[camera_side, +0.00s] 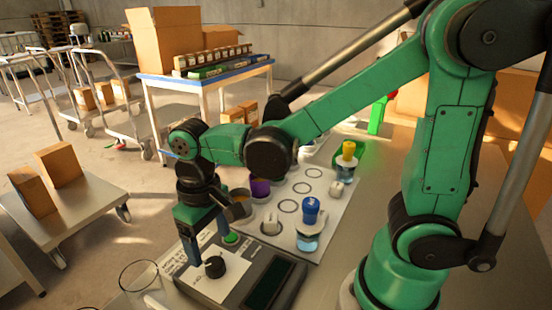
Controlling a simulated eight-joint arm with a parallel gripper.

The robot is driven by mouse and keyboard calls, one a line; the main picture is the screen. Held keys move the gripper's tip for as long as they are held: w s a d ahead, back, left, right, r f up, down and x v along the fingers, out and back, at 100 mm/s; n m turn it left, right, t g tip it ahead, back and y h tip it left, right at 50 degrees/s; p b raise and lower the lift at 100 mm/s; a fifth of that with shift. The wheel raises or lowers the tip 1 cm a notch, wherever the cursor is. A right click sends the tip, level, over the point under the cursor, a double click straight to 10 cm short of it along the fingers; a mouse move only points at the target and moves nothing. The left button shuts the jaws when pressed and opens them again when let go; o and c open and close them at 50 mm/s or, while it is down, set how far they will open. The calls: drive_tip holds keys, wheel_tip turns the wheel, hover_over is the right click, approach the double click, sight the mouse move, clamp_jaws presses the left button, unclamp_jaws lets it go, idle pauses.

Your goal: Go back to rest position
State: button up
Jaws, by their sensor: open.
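My gripper (209,238) points down at the end of my green arm, left of the picture's middle. It is open, its fingers close above the grey device with a dark screen (268,286). A black knob (214,267) on the device's pale top panel shows just below the fingers. A green button (231,238) shows right behind the gripper, partly hidden by it. I cannot tell whether the fingers touch anything.
A white board (325,215) with marked circles holds a blue-capped vial (311,212), a yellow-capped vial (348,150) on a glowing green spot, and a purple-capped item (260,187). A blue-edged table (205,80) with cardboard boxes and trolleys stand behind.

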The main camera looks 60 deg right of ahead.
drive_tip(key=shift+r, duration=0.35)
drive_tip(key=shift+d+r, duration=0.1)
drive_tip(key=shift+d, duration=0.05)
drive_tip(key=d+r+t, duration=0.4)
drive_tip(key=d+t, duration=0.2)
drive_tip(key=t, duration=0.1)
drive_tip(key=shift+s+d+r, duration=0.15)
drive_tip(key=shift+s+d, duration=0.05)
drive_tip(key=shift+s, duration=0.2)
idle(0.6)
